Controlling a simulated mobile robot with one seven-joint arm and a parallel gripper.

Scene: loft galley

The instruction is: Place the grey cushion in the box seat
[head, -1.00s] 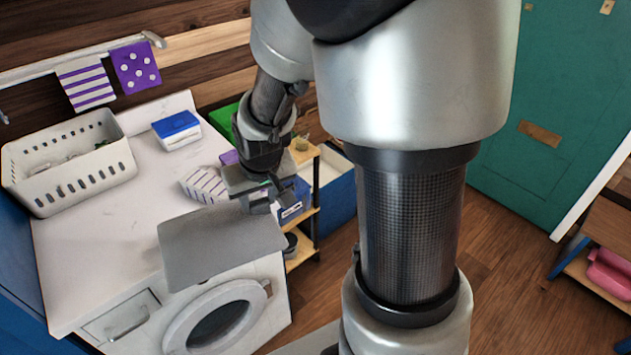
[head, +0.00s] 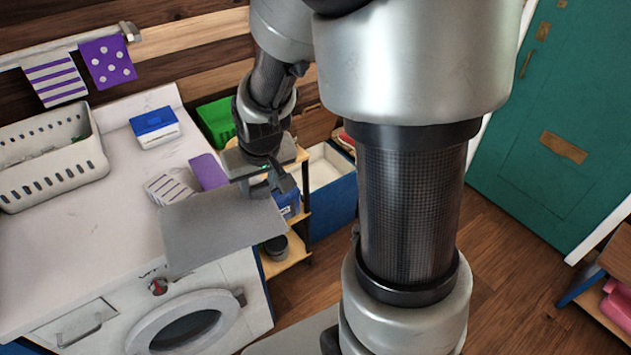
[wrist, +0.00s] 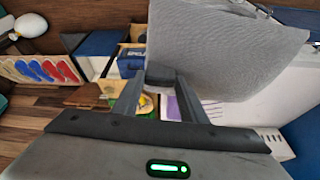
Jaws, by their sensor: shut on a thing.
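The grey cushion (head: 215,235) is a thin, flat pad held above the front edge of the white counter, over the washing machine. My gripper (head: 266,187) is shut on its edge at the upper right. In the wrist view the cushion (wrist: 225,50) spreads up and to the right from my fingertips (wrist: 162,82). An open blue box with a pale inside (head: 335,175), which may be the box seat, stands on the floor right of my gripper, beyond a small shelf. My arm hides part of it.
A narrow wooden shelf (head: 290,250) stands between the counter and the blue box. The counter (head: 110,210) carries a white basket (head: 50,165), a blue-lidded tub (head: 155,128) and folded cloths (head: 170,188). A green bin (head: 216,122) is behind.

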